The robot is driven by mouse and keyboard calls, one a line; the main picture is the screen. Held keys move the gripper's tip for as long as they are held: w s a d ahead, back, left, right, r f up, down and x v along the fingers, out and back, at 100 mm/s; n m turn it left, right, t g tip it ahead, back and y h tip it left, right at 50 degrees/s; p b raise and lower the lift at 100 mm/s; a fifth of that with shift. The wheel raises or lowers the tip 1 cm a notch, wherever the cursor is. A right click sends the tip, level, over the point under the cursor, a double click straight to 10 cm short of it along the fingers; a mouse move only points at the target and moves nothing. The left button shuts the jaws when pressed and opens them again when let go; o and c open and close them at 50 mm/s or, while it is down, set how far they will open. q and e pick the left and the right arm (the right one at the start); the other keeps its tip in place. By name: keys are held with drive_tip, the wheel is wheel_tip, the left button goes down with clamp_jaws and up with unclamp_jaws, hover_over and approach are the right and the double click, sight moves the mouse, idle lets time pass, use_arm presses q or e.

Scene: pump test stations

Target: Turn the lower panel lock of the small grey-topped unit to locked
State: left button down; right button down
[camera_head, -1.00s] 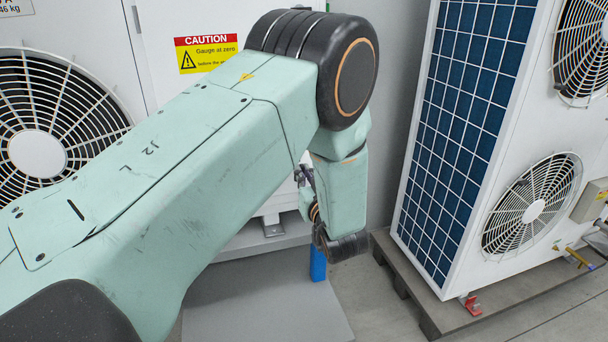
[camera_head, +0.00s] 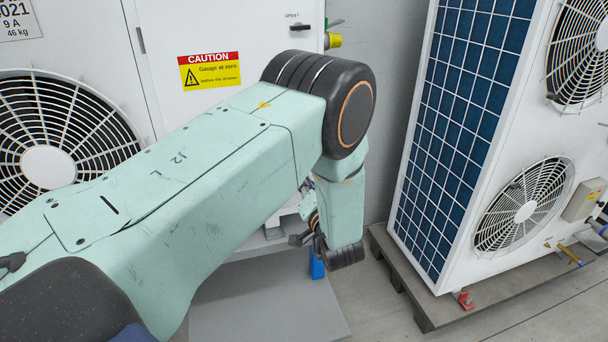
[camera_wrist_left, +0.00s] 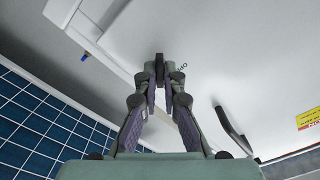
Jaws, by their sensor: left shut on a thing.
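The white unit's panel (camera_head: 230,40) fills the middle back of the head view; its top is out of frame. My left gripper (camera_wrist_left: 160,85) is shut on a small dark lock handle (camera_wrist_left: 159,62) on the panel, beside lettering that looks like OPEN. The fingers hide much of the handle, so its exact angle is unclear. In the head view my left gripper (camera_head: 302,236) is low at the panel's right side, mostly hidden by my forearm. An upper lock with a black handle (camera_head: 303,26) sits under an OPEN label. My right gripper is not in view.
A round fan grille (camera_head: 60,150) is at the left. A unit with a blue finned side (camera_head: 465,110) stands at the right on a pallet (camera_head: 425,310). A blue block (camera_head: 316,266) is below my gripper. A yellow fitting (camera_head: 334,41) projects near the upper lock.

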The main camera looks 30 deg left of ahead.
use_arm(q)
drive_tip(key=shift+f+m+p, duration=0.15)
drive_tip(key=shift+m+p, duration=1.35)
drive_tip(key=shift+m, duration=3.4)
drive_tip(key=c, duration=1.5)
unclamp_jaws()
drive_tip(key=shift+v, duration=3.75)
